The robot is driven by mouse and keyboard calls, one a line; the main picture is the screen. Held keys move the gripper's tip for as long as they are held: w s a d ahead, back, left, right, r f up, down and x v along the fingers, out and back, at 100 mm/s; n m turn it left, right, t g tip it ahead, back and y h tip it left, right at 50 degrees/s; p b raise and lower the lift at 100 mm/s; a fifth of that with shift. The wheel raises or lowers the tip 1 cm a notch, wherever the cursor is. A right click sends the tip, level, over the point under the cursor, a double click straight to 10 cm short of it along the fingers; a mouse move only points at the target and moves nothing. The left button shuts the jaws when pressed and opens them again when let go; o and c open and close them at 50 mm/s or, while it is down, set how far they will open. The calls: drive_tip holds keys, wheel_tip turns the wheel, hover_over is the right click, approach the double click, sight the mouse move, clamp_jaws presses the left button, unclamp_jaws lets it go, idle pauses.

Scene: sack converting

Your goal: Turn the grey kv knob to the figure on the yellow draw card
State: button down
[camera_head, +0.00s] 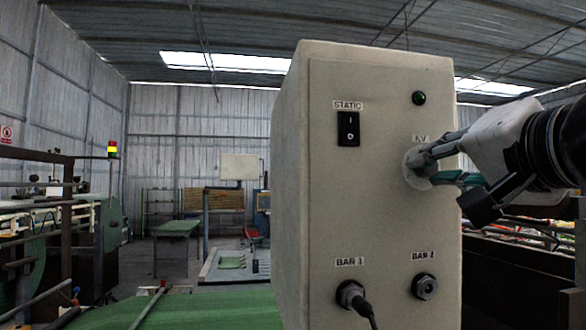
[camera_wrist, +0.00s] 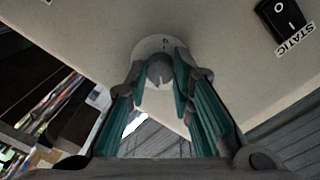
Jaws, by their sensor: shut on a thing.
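The grey kV knob (camera_wrist: 160,71) sits on a pale round dial (camera_wrist: 152,46) on the front of a beige control box (camera_head: 385,110). In the head view my gripper mostly hides the knob, and the dial's edge (camera_head: 411,160) shows beside the fingers, below the KV label. My gripper (camera_wrist: 161,78) comes in from the right and is shut on the knob, one teal-padded finger on each side. A small dark mark shows at the dial's top in the wrist view; I cannot read the setting. I see no yellow draw card in either view.
The box also has a black STATIC rocker switch (camera_head: 348,129), a green lamp (camera_head: 419,98), a BAR 1 socket (camera_head: 350,294) with a cable, and an empty BAR 2 socket (camera_head: 425,287). Machinery (camera_head: 60,215) and a green table (camera_head: 178,228) stand farther back left.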

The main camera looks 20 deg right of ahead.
drive_tip(key=shift+m, duration=1.8)
drive_tip(key=c, duration=1.4)
unclamp_jaws()
drive_tip(key=s+a, duration=0.1)
drive_tip(key=s, duration=1.1)
drive_tip(key=shift+a+r, duration=0.25)
drive_tip(key=shift+w, duration=0.1)
